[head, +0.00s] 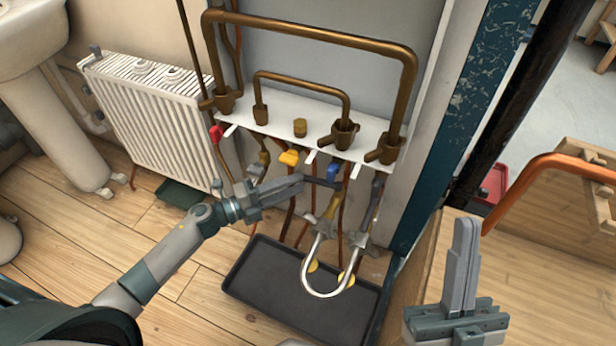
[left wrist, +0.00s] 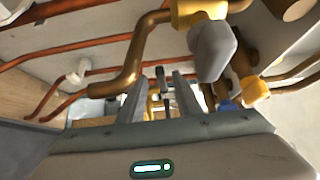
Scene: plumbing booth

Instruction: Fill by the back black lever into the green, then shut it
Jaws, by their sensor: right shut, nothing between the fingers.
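A black lever (head: 322,182) sticks out to the left below the blue handle (head: 333,172), under the white pipe shelf. My left gripper (head: 300,184) points right at it, with its fingertips close to the lever's end. In the left wrist view, its two fingers (left wrist: 163,88) stand apart, with a dark lever-like piece (left wrist: 161,74) showing between or just beyond them; I cannot tell whether they touch it. A silver U-shaped hose (head: 328,292) hangs from the valves. My right gripper (head: 464,262) is shut and empty at lower right. No gauge or green zone can be made out.
A yellow handle (head: 289,158) and a red handle (head: 215,133) sit left of the lever. Bronze pipes (head: 320,32) rise above the white shelf (head: 280,122). A dark tray (head: 255,292) lies on the floor below. A white radiator (head: 150,115) stands at left.

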